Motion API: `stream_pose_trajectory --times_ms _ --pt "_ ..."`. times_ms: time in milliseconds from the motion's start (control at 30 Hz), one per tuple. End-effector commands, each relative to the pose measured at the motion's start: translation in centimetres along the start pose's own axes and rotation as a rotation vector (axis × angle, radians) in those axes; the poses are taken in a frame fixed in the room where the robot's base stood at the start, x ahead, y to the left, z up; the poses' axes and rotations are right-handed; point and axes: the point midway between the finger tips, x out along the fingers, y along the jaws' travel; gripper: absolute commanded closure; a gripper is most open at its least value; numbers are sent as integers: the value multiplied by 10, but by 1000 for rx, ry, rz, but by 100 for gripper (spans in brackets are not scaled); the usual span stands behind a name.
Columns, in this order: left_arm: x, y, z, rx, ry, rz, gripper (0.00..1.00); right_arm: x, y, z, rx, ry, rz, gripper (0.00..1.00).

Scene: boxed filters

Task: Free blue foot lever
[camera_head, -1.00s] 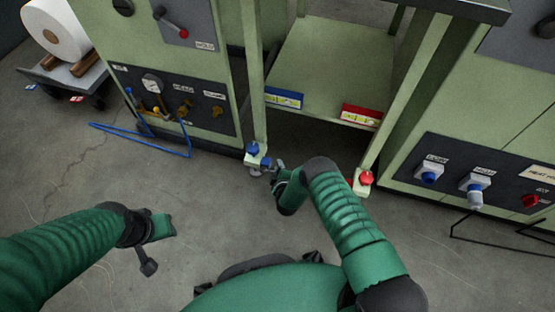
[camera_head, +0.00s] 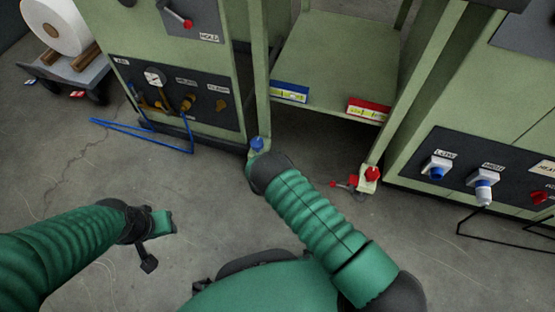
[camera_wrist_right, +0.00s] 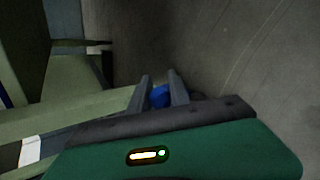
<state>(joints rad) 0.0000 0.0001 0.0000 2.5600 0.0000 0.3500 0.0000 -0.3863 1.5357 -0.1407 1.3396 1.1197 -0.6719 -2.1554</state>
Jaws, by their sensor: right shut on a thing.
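The blue foot (camera_head: 257,144) stands at the bottom of the workbench's left leg in the head view. Its lever is hidden there behind my right arm. In the right wrist view a blue part (camera_wrist_right: 160,96) sits between the two dark fingers of my right gripper (camera_wrist_right: 162,84), which is shut on it. I take it for the blue lever; its full shape is hidden by the fingers and palm. My left gripper (camera_head: 157,241) hangs over the bare floor at lower left, far from the blue foot; its jaw opening is unclear.
A red foot (camera_head: 370,176) with a red lever (camera_head: 344,185) is at the right leg. The bench's lower shelf (camera_head: 332,60) carries blue and red labels. Green machine cabinets flank the bench.

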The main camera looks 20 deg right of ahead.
Motion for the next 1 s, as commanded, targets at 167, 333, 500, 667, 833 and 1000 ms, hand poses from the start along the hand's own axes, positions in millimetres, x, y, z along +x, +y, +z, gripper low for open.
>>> stream_pose_trajectory --times_ms 167,333,500,667,833,1000 --pt "1 0 0 0 0 0 64 -2 -1 -6 -10 6 -5 100" --pt "1 0 0 0 0 0 64 -2 0 -6 -9 7 -5 100" --pt "1 0 0 0 0 0 64 -2 0 -6 -8 8 -5 69" --pt "1 0 0 0 0 0 64 -1 0 -4 -8 4 -3 55" --pt "1 0 0 0 0 0 64 -1 0 -2 -7 1 -3 55" --pt "-7 0 -2 0 0 0 64 -5 5 3 -7 -1 -3 55"
